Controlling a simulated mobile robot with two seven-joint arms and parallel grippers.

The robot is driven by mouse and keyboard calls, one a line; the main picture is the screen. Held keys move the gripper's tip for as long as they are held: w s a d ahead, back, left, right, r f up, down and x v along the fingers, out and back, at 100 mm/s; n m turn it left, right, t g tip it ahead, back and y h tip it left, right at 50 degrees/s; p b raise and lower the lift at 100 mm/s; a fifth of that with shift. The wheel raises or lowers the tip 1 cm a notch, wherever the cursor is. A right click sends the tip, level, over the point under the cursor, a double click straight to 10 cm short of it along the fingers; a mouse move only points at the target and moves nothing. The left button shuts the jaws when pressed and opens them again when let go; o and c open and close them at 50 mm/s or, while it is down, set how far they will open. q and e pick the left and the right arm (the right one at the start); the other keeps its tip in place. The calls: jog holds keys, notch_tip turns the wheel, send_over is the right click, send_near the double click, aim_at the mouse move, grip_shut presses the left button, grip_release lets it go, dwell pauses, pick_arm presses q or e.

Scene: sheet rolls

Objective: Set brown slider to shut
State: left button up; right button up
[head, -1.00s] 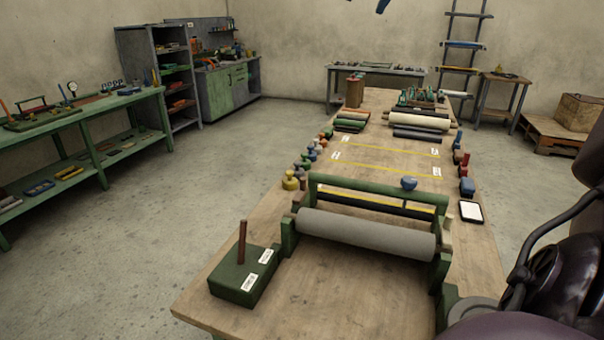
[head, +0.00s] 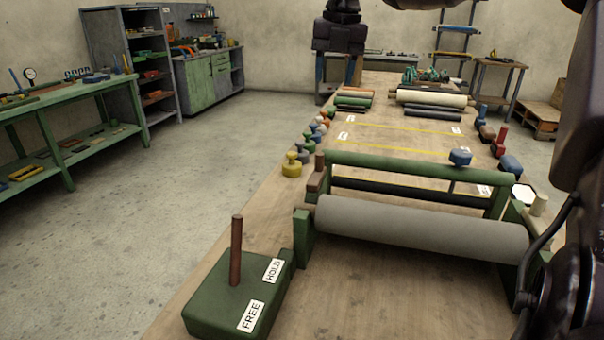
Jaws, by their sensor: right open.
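A brown upright rod (head: 236,250) stands on a green box (head: 215,300) at the near left of the table. White labels on the box read FREE, nearer me, and HOLD, farther away. A small brown block (head: 316,173) sits at the left end of the green roller frame (head: 400,166); which brown part is the slider I cannot tell, and I see no label reading shut. My left gripper is out of view.
A grey roller (head: 420,228) spans the frame in front. Knobbed pieces, such as a yellow one (head: 292,164), line the table's left edge. Several rolls (head: 430,99) lie at the far end. The wooden tabletop (head: 385,300) before the roller is clear.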

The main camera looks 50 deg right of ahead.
jog(key=g+b, duration=0.1)
jog(key=b, duration=0.1)
send_over(319, 169)
jog(key=f, duration=0.9)
jog(key=shift+w+d, duration=0.4)
jog(key=shift+s+f, duration=0.1)
jog(key=shift+f, duration=0.6)
notch_tip(319, 169, down, 9)
jog(key=shift+f+b, duration=0.2)
jog(key=shift+b, duration=0.5)
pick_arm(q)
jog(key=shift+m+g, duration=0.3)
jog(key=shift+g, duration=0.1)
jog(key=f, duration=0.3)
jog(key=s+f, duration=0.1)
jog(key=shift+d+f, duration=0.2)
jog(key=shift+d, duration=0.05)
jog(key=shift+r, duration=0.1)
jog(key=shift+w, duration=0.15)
pick_arm(e)
grip_shut()
